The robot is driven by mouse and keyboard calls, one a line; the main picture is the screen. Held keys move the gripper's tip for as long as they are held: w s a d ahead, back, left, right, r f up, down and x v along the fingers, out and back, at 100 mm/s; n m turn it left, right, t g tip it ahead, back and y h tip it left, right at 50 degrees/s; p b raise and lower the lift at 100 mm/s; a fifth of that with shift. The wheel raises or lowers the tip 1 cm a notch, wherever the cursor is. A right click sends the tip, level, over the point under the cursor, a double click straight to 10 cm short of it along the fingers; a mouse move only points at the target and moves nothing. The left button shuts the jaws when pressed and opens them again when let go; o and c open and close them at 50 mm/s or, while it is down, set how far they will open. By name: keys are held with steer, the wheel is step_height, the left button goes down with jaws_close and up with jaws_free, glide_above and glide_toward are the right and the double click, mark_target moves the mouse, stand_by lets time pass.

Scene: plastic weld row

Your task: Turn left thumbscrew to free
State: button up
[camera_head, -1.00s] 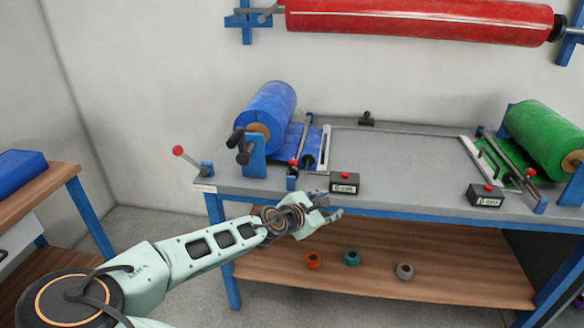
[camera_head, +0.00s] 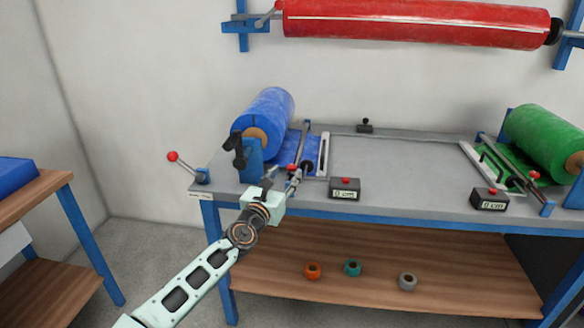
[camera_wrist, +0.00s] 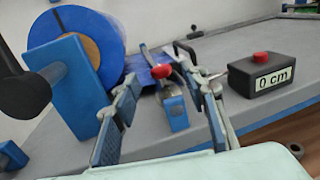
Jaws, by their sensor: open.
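A black knob with a handle (camera_head: 238,145) sits on the blue bracket beside the blue roll; I cannot tell for certain that it is the left thumbscrew. It shows large at the left edge of the wrist view (camera_wrist: 24,95), outside my fingers. My gripper (camera_head: 280,184) is open and empty at the table's front left edge. In the wrist view, my gripper (camera_wrist: 164,88) has its fingers spread on either side of a red-knobbed lever (camera_wrist: 161,71) and its blue mount (camera_wrist: 177,110). I cannot see contact with either.
The blue roll (camera_head: 270,108) stands behind the bracket. A black box reading 0 cm (camera_head: 344,190) is right of my gripper. A red-knobbed lever (camera_head: 172,156) stands at the table's left corner. The middle of the grey tabletop (camera_head: 400,160) is clear.

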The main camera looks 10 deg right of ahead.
mark_target(290, 169)
steer(key=shift+x, duration=3)
steer(key=shift+c, duration=0.4)
jaws_close()
